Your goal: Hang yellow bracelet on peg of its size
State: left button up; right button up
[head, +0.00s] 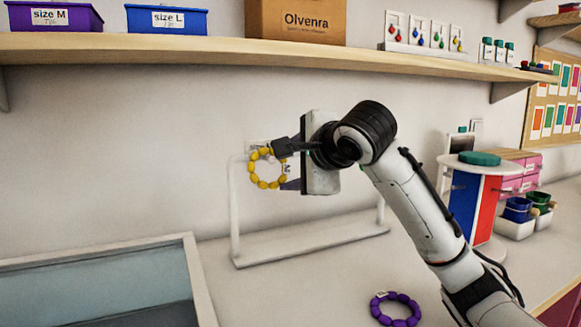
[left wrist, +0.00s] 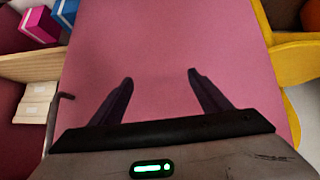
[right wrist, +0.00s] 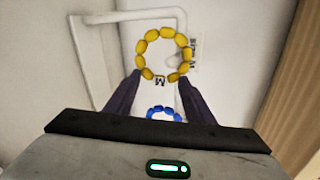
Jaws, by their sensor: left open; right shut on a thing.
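The yellow bracelet (head: 254,177) is a ring of yellow beads with a white tag marked M. My right gripper (head: 287,167) is shut on it at the tag, holding it up in front of the white stand (head: 308,240). In the right wrist view the bracelet (right wrist: 140,47) stands out beyond the fingertips (right wrist: 160,78), close to a small printed label (right wrist: 194,55). The peg is hard to make out, and I cannot tell whether the ring is around it. My left gripper (left wrist: 158,80) is open and empty above a pink surface (left wrist: 160,40).
A purple bracelet (head: 377,308) lies on the table at the front. Blue beads (right wrist: 163,111) show below the right fingers. A glass-topped case (head: 100,285) is at left. A shelf (head: 250,50) with bins runs above. A red, white and blue display (head: 468,200) stands at right.

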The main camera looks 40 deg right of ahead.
jog(key=o, duration=1.1)
jog(key=shift+s, duration=0.1)
jog(key=v, duration=1)
jog(key=shift+s+p, duration=0.1)
jog(key=shift+p, duration=0.25)
